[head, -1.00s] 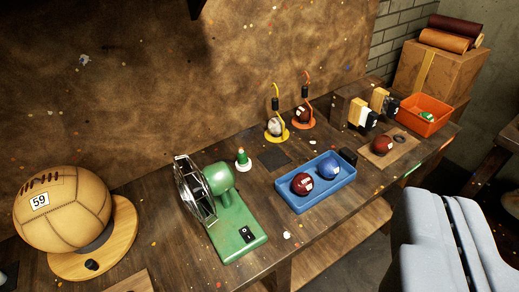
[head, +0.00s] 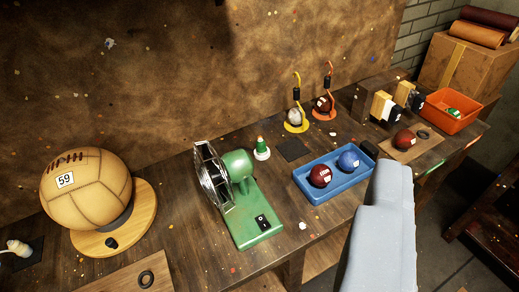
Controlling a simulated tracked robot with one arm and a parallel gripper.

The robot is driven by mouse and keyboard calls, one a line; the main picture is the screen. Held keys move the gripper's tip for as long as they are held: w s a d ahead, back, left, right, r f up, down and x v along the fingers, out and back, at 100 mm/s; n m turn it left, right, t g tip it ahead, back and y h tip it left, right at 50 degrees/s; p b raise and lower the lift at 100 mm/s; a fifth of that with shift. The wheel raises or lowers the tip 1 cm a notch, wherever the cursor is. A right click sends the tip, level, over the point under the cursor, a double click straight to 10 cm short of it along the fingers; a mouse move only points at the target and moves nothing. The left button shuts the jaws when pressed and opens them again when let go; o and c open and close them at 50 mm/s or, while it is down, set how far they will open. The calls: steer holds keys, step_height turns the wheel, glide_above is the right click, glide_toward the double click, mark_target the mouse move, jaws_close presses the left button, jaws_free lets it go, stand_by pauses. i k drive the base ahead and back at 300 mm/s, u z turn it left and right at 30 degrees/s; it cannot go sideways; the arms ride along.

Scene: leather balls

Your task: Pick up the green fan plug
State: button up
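A green desk fan (head: 247,208) with a metal cage stands on the wooden bench, its cage facing left. Just behind and right of it is a small upright green piece with an orange tip and a white base, which looks like the green fan plug (head: 262,148). It stands on the bench and nothing touches it. My grey gripper (head: 385,215) is at the lower right, in front of the blue tray and well apart from the plug. Its fingers overlap in this view, so their opening is hidden.
A blue tray (head: 336,196) with a red and a blue ball lies between my gripper and the plug. Two hooked stands (head: 296,126) are behind it. A large leather ball (head: 87,188) sits on a round wooden base at left. An orange bin (head: 430,117) is at far right.

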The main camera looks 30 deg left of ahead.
mark_target(261, 148)
steer(key=u, duration=0.5)
steer(key=i, duration=0.1)
steer(key=u, duration=2.8)
steer(key=k, duration=1.35)
steer(key=z, duration=2)
steer(key=i, duration=0.6)
